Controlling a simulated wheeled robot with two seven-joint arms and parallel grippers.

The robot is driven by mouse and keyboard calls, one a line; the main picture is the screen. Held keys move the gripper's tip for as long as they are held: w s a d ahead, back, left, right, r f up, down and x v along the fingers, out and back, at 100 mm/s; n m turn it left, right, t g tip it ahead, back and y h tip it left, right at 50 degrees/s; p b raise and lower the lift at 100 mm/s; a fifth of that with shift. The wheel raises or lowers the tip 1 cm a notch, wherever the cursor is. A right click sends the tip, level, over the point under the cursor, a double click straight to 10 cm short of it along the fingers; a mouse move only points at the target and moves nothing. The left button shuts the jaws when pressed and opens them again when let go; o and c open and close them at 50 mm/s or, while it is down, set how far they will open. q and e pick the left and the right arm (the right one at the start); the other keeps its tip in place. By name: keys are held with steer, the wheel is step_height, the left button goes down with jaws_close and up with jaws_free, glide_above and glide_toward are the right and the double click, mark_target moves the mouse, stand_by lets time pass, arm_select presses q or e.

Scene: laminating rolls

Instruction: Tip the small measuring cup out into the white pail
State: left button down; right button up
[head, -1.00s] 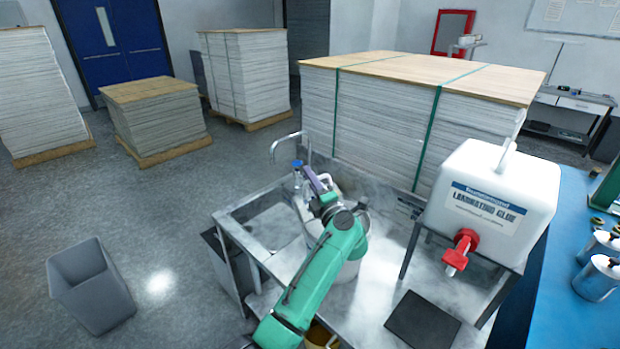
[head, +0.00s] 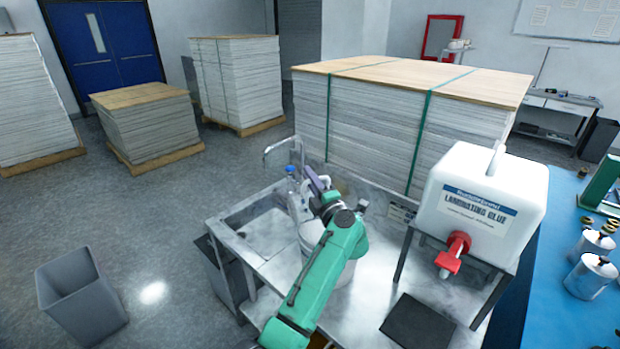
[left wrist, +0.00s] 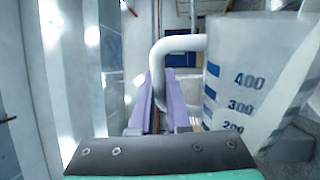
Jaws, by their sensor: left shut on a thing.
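My left gripper (head: 316,182) is over the back of the metal bench. In the left wrist view its purple fingers (left wrist: 165,97) are shut on the white handle of the measuring cup (left wrist: 262,85). The cup is whitish and translucent, with blue marks 400, 300 and 200. In the head view most of the cup is hidden by the gripper and arm; its tilt and contents cannot be told. The white pail (head: 346,276) stands on the bench below my left arm, which hides much of it. My right gripper is not in view.
A clear bottle with a blue cap (head: 292,180) and a tap (head: 283,146) are by the sink (head: 268,232), left of the gripper. A glue tank (head: 480,205) with a red tap stands right on a frame. A dark mat (head: 420,325) lies on the bench. Stacked sheets (head: 375,125) stand behind.

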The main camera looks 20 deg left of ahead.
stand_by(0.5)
arm_select(q)
steer(key=shift+w+d+r+m, duration=0.5)
steer(key=shift+w+d+m, duration=0.3)
steer(key=shift+m, duration=0.2)
stand_by(0.5)
steer(key=shift+w+d+r+m+h, duration=0.15)
steer(key=shift+w+d+m, duration=0.3)
steer(key=shift+m, duration=0.1)
steer(key=shift+w+d+r+m+h, duration=0.1)
steer(key=shift+w+d+m+h, duration=0.05)
steer(key=shift+w+d+m, duration=0.35)
steer(key=shift+s+a, duration=0.1)
steer(key=shift+s, duration=0.05)
stand_by(2.3)
steer(key=shift+s+a+r+n, duration=0.15)
steer(key=shift+s+a+n, duration=1.2)
steer(key=shift+n, duration=0.3)
